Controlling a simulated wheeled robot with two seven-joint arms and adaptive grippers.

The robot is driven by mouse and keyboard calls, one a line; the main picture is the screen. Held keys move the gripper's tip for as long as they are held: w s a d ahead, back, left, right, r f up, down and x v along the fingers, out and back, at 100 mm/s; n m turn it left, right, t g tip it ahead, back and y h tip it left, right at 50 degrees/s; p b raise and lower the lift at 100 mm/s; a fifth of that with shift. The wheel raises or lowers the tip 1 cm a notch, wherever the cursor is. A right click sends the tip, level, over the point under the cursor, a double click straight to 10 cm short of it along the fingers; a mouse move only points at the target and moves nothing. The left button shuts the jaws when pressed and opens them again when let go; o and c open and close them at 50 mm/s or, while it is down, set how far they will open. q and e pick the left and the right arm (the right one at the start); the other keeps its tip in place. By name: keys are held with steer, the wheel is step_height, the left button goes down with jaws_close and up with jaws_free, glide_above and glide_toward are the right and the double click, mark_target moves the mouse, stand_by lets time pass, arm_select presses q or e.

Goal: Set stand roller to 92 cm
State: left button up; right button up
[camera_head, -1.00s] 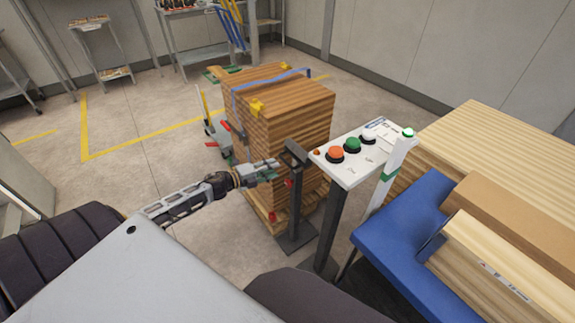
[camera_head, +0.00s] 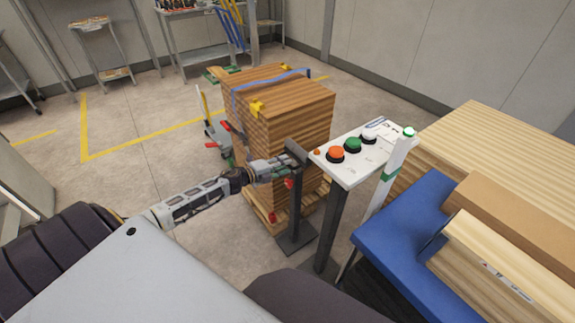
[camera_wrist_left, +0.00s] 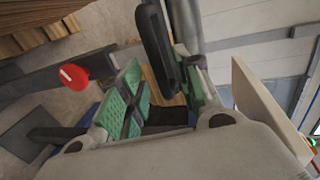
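The stand roller (camera_head: 297,197) is a dark upright post on a flat square base, with red knobs and a dark roller head at the top. It stands in front of the wood stack, left of the control box. My left gripper (camera_head: 284,166) is at the roller head, just below its top. In the left wrist view, the green-padded fingers of my left gripper (camera_wrist_left: 160,95) are apart. The black roller part (camera_wrist_left: 157,45) lies at the gap between them; I cannot tell whether they touch it. A red knob (camera_wrist_left: 74,76) shows at left. No height reading is legible. My right gripper is out of view.
A strapped wood stack (camera_head: 290,105) stands behind the stand. A control box (camera_head: 350,160) with red, green and white buttons is close on its right. A blue table (camera_head: 385,235) with boards is further right. The floor (camera_head: 140,150) at left is clear.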

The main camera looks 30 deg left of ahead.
arm_select(q)
steer(key=shift+x, duration=1.1)
steer(key=shift+c, duration=0.2)
jaws_close()
